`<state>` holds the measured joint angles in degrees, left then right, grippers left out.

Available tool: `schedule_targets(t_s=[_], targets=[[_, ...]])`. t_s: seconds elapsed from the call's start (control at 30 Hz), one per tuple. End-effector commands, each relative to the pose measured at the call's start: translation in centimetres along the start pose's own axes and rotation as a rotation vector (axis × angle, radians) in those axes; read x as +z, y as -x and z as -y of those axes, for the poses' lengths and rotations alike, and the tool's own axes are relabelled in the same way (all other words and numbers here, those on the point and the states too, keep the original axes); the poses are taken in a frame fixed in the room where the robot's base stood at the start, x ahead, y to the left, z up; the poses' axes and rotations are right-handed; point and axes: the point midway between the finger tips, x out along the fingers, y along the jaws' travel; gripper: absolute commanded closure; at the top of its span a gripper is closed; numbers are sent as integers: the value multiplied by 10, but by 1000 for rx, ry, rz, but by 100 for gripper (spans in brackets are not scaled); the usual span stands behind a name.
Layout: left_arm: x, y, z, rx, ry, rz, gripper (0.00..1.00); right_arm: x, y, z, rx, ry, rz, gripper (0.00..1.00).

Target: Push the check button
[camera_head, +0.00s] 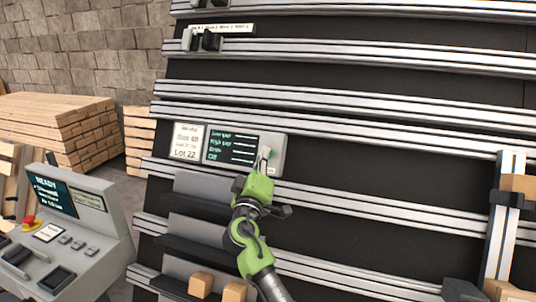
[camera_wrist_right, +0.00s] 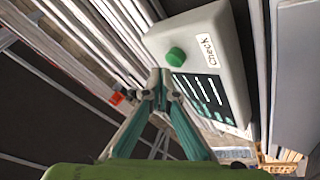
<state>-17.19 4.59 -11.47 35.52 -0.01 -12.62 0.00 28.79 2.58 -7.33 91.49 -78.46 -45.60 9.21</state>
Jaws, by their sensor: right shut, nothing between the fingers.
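The check button is a round green knob (camera_wrist_right: 175,57) on the face of a light grey box (camera_wrist_right: 212,38). A white label reading "Check" (camera_wrist_right: 207,48) sits beside it. In the head view the same box (camera_head: 279,150) is on the rail rack, with a dark text display (camera_head: 231,147). My right gripper (camera_head: 265,158) is in front of the box's right end and hides the button there. In the right wrist view its closed fingertips (camera_wrist_right: 160,78) are empty and close to the button; I cannot tell whether they touch it. My left gripper is not in view.
Aluminium rails (camera_head: 400,132) cross the dark rack above and below the box. A control console (camera_head: 75,235) with a red knob stands at left, and stacked planks (camera_head: 55,125) lie behind it. Wooden blocks (camera_head: 201,284) sit low on the rack.

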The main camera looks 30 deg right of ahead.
Motion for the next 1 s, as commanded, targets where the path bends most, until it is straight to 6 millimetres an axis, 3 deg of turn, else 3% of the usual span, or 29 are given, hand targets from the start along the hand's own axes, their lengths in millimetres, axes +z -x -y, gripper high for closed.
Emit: schedule_targets(t_s=[0.73,1.0], targets=[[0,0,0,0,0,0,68,0,0,0,0,0,0,100],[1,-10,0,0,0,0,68,4,-3,4,1,1,0,100]])
